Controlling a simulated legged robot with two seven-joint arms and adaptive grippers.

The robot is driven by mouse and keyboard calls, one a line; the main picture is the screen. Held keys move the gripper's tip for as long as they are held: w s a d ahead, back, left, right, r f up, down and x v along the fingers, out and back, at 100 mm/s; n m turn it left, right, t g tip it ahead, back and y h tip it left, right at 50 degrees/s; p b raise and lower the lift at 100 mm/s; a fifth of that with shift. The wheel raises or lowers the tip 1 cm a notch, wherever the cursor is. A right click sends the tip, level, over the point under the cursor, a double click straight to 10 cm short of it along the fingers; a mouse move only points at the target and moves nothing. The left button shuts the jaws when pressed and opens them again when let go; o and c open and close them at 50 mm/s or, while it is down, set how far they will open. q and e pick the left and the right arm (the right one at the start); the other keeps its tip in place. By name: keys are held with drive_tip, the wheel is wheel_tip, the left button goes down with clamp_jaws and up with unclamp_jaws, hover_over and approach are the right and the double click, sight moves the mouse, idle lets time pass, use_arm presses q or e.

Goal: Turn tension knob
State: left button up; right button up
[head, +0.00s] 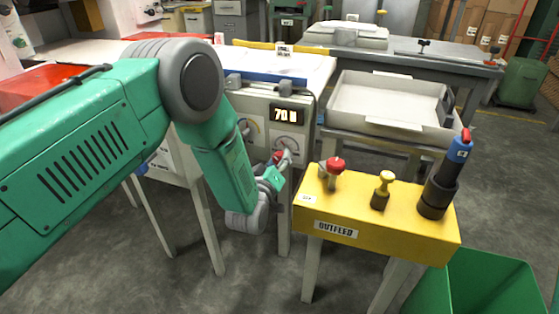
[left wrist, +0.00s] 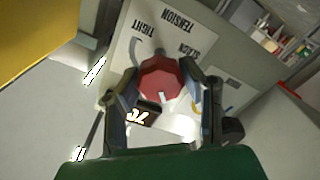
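The red tension knob (head: 279,157) is on the front of the white machine, below a lit display (head: 287,115) that seems to read 70. In the left wrist view the knob (left wrist: 160,80) is an eight-sided red cap with a small white mark near its lower edge. The upside-down words TENSION, TIGHT and SLACK show on the panel (left wrist: 150,30) around it. My left gripper (head: 278,172) is at the panel. Its two fingers (left wrist: 160,82) lie against opposite sides of the knob. My right gripper is not in view.
A yellow OUTFEED box (head: 375,222) with a red knob (head: 333,165), a yellow plunger (head: 383,184) and a blue-topped handle (head: 457,150) stands just right of my gripper. A white tray (head: 385,125) is behind it. A green bin (head: 480,285) stands at the lower right.

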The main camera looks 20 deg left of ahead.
use_arm(q)
drive_tip(key=shift+m, duration=0.4)
drive_tip(key=shift+s+m+p, duration=0.1)
drive_tip(key=shift+m+p, duration=0.6)
drive_tip(key=shift+m, duration=0.2)
drive_tip(key=shift+f+m+p, duration=0.1)
drive_tip(key=shift+m+p, duration=0.45)
drive_tip(key=shift+m, duration=0.95)
drive_tip(key=shift+f, duration=0.1)
drive_tip(key=o, duration=1.2)
drive_tip(key=shift+c, duration=0.2)
drive_tip(key=s, duration=1.2)
drive_tip(key=shift+a, duration=0.2)
